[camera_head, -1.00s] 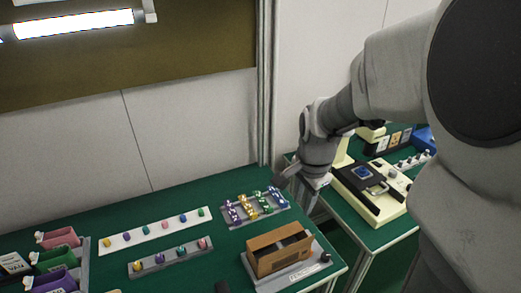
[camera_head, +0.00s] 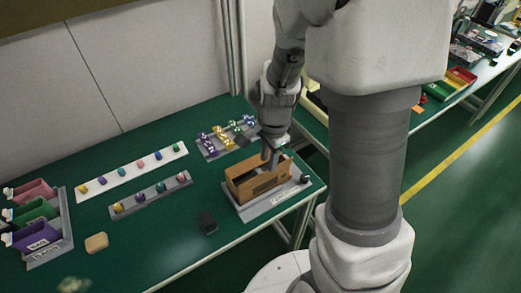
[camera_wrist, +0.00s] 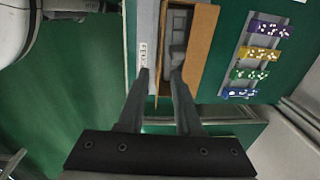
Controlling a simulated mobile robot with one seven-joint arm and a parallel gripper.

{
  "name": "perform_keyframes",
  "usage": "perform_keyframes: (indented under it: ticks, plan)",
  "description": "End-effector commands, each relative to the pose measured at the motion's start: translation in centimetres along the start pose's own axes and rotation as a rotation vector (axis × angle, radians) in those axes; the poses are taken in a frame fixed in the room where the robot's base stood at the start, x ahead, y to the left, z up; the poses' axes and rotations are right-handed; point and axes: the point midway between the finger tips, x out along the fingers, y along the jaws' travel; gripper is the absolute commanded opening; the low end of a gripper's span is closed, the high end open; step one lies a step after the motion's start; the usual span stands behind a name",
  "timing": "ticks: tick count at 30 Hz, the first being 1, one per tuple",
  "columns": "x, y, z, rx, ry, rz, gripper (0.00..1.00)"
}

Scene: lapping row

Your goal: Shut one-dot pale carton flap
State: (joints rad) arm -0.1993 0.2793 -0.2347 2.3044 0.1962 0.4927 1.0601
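An orange-brown open-topped box (camera_head: 258,186) stands on a grey base at the front right of the green table. In the wrist view, its tan wall (camera_wrist: 202,40) and grey contents show. No dot mark or clearly pale carton flap can be made out. My gripper (camera_head: 270,160) is over the box, pointing down. In the wrist view, my gripper (camera_wrist: 161,72) has its two fingertips apart, one on each side of the box's thin near-side wall. Nothing is seen held between them, and I cannot tell whether they touch the wall.
A rack of dotted coloured blocks (camera_head: 228,138) stands behind the box. A white strip (camera_head: 132,172) and a grey strip (camera_head: 150,196) hold small coloured knobs. A dark block (camera_head: 208,222) and a tan block (camera_head: 96,243) lie in front. Coloured bins (camera_head: 35,220) stand left.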

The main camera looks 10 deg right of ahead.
Motion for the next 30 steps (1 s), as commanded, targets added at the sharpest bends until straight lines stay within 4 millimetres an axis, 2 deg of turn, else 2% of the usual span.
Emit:
perform_keyframes:
  ticks: [1,3,9,14,22,27,28,30]
  plan:
    - [1.4,0.1,0.0,0.002,-0.002,0.005,0.34]
    - [2.7,0.2,0.0,0.002,-0.001,0.005,0.34]
    - [5.2,0.1,0.0,0.002,-0.001,0.003,0.34]
    - [5.9,0.0,0.0,0.000,-0.001,0.000,0.34]
    - [5.9,0.0,0.0,0.000,0.000,0.000,0.34]
    - [5.9,0.0,0.0,0.000,0.000,0.000,0.03]
    - [5.9,0.0,0.0,0.000,0.000,0.000,0.00]
    - [5.9,0.0,0.0,0.000,0.000,0.000,0.00]
